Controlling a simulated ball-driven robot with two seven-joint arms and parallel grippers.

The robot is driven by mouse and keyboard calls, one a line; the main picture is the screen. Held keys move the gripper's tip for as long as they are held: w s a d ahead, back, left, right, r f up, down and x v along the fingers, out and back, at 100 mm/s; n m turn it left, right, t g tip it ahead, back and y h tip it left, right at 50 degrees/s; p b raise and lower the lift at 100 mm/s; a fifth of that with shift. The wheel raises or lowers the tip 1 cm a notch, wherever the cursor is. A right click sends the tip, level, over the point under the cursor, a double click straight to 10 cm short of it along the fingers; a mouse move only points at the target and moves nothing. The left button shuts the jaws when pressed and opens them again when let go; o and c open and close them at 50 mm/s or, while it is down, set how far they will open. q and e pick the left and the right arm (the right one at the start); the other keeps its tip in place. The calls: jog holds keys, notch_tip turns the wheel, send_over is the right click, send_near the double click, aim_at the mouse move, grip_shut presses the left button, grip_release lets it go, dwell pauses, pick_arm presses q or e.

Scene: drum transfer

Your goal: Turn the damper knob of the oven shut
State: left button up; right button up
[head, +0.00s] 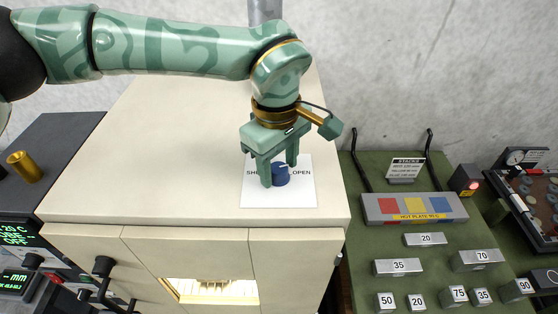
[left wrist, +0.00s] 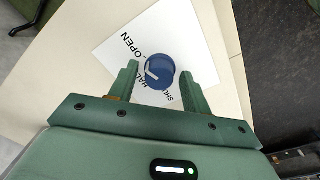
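The damper knob (head: 280,177) is a round blue knob with a white pointer mark. It sits on a white plate (head: 300,197) on top of the cream oven (head: 150,150). "OPEN" reads at the plate's right, and the left lettering is partly covered. The left wrist view shows the knob (left wrist: 161,70) near "OPEN", "HALF" and "SHUT" lettering; the exact pointer setting is hard to tell. My left gripper (head: 279,172), pointing down, is open, its fingers around the knob's sides; whether they touch it I cannot tell. My right gripper is not in view.
A brass cylinder (head: 24,166) stands on a dark unit at the left. The rest of the oven top is clear.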

pick_arm(q)
jog(key=c, duration=0.7)
jog(key=shift+c, duration=0.2)
